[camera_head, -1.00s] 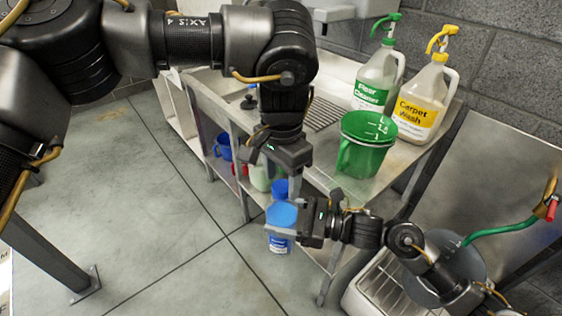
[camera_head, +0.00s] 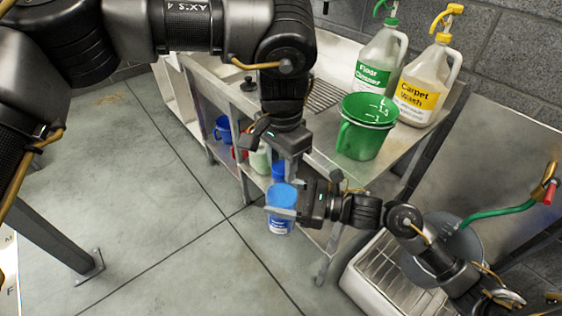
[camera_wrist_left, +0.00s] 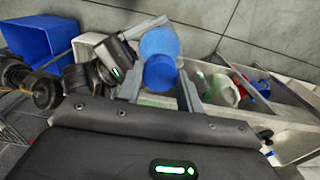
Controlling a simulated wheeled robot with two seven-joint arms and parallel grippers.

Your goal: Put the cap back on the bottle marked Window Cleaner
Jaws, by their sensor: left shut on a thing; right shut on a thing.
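My left gripper (camera_head: 279,163) points down and is shut on a blue cap (camera_head: 278,173). In the left wrist view the cap (camera_wrist_left: 160,73) sits between its fingertips. My right gripper (camera_head: 288,205) is shut on a bottle with a blue body and a white-and-blue label (camera_head: 280,226), held over the floor in front of the shelf unit. The label is too small to read. The bottle's blue part (camera_wrist_left: 160,42) shows just beyond the cap in the wrist view. Cap and bottle overlap in both views; I cannot tell whether they touch. The bottle's mouth is hidden.
A steel sink bench (camera_head: 420,139) carries a green jug (camera_head: 360,143), a Floor Cleaner bottle (camera_head: 376,70) and a Carpet Wash bottle (camera_head: 425,90). Its lower shelf holds a blue mug (camera_head: 223,128) and other containers. The floor at left is open. A green hose (camera_head: 495,224) is at right.

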